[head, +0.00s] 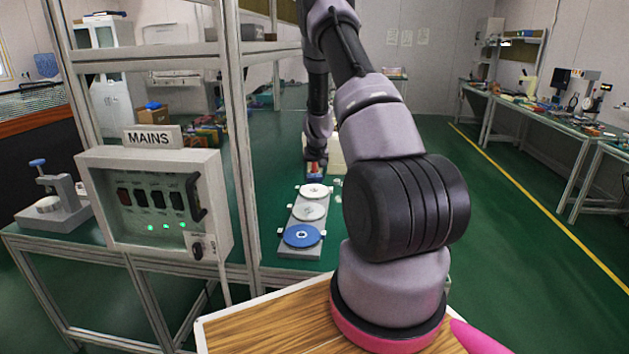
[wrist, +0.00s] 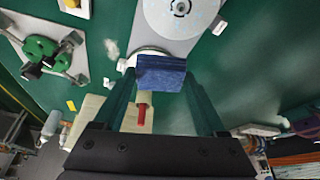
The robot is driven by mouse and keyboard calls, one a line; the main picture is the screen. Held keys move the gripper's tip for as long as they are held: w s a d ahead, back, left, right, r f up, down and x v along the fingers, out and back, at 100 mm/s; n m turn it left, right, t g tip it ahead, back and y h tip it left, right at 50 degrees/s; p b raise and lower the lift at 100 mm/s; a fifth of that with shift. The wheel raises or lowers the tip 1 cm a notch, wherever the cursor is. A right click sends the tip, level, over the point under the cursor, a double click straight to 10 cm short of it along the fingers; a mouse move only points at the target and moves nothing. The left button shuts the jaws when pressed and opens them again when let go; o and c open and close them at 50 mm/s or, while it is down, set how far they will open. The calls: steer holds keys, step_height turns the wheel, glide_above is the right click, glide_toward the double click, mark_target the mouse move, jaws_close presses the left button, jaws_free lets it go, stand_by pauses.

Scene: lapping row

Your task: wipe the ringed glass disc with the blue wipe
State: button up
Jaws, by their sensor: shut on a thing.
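My gripper (wrist: 160,85) is shut on the blue wipe (wrist: 162,73), a folded dark blue pad between its two fingers. In the head view my gripper (head: 316,160) hangs just beyond the far end of a row of three discs. The pale disc with a dark ring mark at its centre (wrist: 168,20) is at the top of the wrist view, ahead of the wipe and apart from it in the picture. Whether the wipe touches anything below is unclear.
The row's grey plate (head: 300,252) also bears a pale middle disc (head: 311,211) and a blue near disc (head: 302,236). The MAINS box (head: 160,205) and frame posts stand to the left. A green fixture (wrist: 45,50) lies left in the wrist view.

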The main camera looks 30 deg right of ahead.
mark_target(315, 176)
steer(key=shift+r, duration=2.3)
steer(key=s+a+n+y, duration=0.1)
steer(key=s+a+n, duration=0.2)
steer(key=s+a, duration=1.2)
steer(key=a+f, duration=0.1)
steer(key=a, duration=0.3)
steer(key=shift+n, duration=0.3)
